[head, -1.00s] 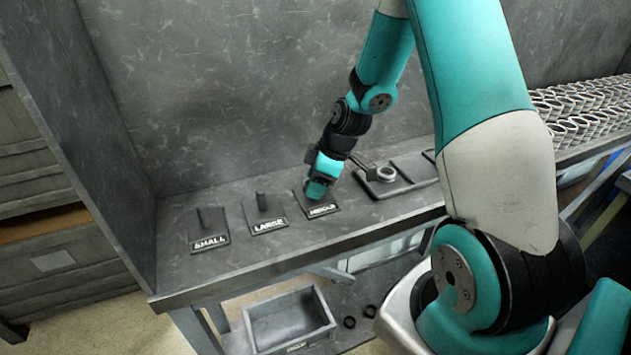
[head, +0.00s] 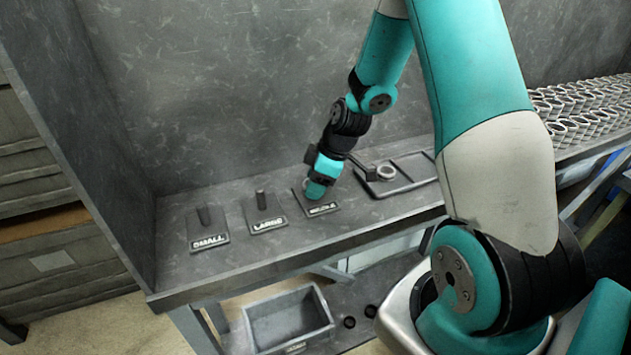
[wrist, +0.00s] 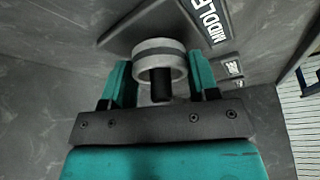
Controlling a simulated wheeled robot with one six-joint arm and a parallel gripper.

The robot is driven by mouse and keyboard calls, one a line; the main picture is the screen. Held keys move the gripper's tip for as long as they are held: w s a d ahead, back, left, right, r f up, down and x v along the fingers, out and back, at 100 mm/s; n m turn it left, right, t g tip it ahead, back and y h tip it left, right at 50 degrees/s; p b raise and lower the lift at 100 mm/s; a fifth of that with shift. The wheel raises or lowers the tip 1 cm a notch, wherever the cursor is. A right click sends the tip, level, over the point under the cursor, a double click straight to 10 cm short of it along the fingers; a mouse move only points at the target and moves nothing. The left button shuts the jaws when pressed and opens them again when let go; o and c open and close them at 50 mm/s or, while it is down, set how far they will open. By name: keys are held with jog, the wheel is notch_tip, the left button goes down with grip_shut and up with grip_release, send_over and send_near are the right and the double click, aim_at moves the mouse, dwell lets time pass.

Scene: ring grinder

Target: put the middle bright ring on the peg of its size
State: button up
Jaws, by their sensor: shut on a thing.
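My gripper (head: 316,194) is low over the rightmost of three labelled peg plates, the MIDDLE plate (head: 324,209). In the wrist view its fingers (wrist: 161,82) are on either side of a bright metal ring (wrist: 158,50) and shut on it. A dark peg (wrist: 161,90) shows at the ring's opening, its end towards the camera; the ring appears to be around it. The MIDDLE label (wrist: 212,20) is beside the ring. In the head view my gripper hides the ring and this peg.
The LARGE peg (head: 261,199) and SMALL peg (head: 204,216) stand bare to the left. A tray (head: 408,182) with another ring (head: 386,172) is to the right. Many rings (head: 580,115) are stacked far right. An open bin (head: 290,322) is below the bench.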

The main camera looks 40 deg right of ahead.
jog(key=shift+f, duration=0.3)
jog(key=o, duration=0.7)
jog(key=shift+r, duration=0.1)
jog(key=p+v, duration=0.7)
jog(key=v, duration=0.4)
jog(key=shift+w+a, duration=0.1)
dwell(0.4)
